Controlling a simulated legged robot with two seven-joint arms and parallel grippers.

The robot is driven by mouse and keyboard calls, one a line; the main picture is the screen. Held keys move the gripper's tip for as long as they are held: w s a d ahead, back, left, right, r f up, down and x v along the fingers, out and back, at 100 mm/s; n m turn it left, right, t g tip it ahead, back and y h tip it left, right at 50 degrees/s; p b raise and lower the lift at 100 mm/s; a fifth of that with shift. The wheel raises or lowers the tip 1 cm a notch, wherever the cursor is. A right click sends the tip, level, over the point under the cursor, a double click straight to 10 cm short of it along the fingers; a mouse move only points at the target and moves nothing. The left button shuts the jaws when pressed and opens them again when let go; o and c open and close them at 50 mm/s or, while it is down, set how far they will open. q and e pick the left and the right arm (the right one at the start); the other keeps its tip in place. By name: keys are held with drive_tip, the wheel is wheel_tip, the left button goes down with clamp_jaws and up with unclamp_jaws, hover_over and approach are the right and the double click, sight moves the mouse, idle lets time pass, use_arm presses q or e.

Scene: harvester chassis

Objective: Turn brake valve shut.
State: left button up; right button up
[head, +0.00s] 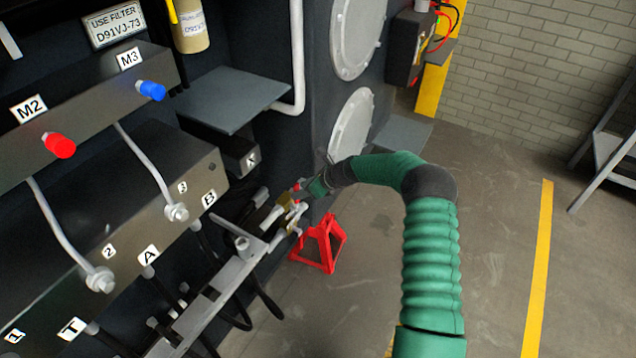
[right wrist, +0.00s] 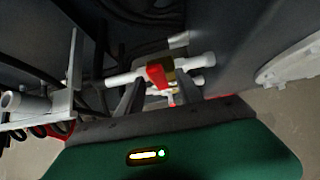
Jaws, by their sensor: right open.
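The brake valve (head: 288,215) is a small brass-coloured body with white pipe stubs, low beside the dark chassis in the head view. In the right wrist view its red handle (right wrist: 156,74) stands in front of the white pipes (right wrist: 186,62). My right gripper (head: 303,192) reaches in from the right and is at the valve, partly covering it. In the right wrist view its two dark fingers (right wrist: 159,84) are open, with the red handle between them in the picture. I cannot tell whether they touch it. My left gripper is not in view.
A grey metal bracket (head: 215,298) with hoses runs to the lower left of the valve. A grey shelf (head: 232,100) juts out above. The floor (head: 500,230) to the right is mostly clear.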

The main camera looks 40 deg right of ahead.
drive_tip(key=p+v, duration=0.1)
drive_tip(key=v, duration=1.2)
drive_tip(key=shift+s+d, duration=0.2)
drive_tip(key=shift+s, duration=0.05)
drive_tip(key=shift+r, duration=0.1)
